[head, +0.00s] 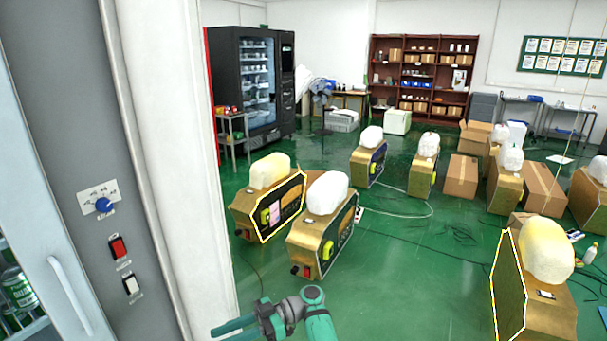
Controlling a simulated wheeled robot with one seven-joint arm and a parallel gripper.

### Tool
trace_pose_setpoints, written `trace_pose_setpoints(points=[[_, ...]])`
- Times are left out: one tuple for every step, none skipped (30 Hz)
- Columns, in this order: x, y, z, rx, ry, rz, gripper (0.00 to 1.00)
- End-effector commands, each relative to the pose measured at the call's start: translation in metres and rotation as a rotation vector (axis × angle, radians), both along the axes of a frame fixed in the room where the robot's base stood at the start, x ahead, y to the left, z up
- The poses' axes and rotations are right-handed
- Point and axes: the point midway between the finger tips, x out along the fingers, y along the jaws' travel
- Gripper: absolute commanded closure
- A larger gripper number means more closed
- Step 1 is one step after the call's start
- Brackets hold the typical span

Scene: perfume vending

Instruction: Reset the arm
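My arm, teal with dark grey joints, rises from the bottom edge of the head view. My gripper (228,329) is at the bottom, left of the arm's bend, with teal fingers pointing left. I see nothing held in the visible part. It is in front of the white edge of a tall cabinet (170,150) in this view; I cannot tell whether they touch.
The grey panel beside the cabinet edge has a blue knob (104,205), a red switch (118,247) and a white switch (130,284). Gold machines with pale containers stand on the green floor, including a yellow-outlined one (246,214). Cables cross the floor. A black vending machine (228,85) stands behind.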

Motion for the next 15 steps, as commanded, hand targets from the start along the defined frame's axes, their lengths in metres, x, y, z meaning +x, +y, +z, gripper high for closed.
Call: trace_pose_setpoints(points=[[-0.006,0.011,-0.014,-0.011,0.020,-0.019,0.71],[-0.009,0.017,-0.023,-0.020,0.033,-0.033,0.71],[-0.013,0.027,-0.035,-0.033,0.050,-0.054,0.71],[-0.017,0.034,-0.046,-0.046,0.065,-0.074,0.71],[-0.020,0.042,-0.056,-0.057,0.079,-0.095,0.71],[-0.025,0.052,-0.069,-0.073,0.099,-0.126,0.71],[-0.029,0.058,-0.080,-0.086,0.115,-0.149,0.71],[-0.032,0.063,-0.089,-0.098,0.129,-0.173,0.71],[-0.037,0.071,-0.102,-0.112,0.149,-0.207,0.71],[-0.040,0.076,-0.111,-0.124,0.163,-0.234,0.71],[-0.043,0.081,-0.120,-0.135,0.178,-0.260,0.71],[-0.048,0.087,-0.132,-0.149,0.198,-0.296,0.71],[-0.052,0.092,-0.140,-0.159,0.211,-0.321,0.71],[-0.056,0.097,-0.149,-0.169,0.226,-0.348,0.71],[-0.062,0.103,-0.160,-0.183,0.245,-0.383,0.71]])
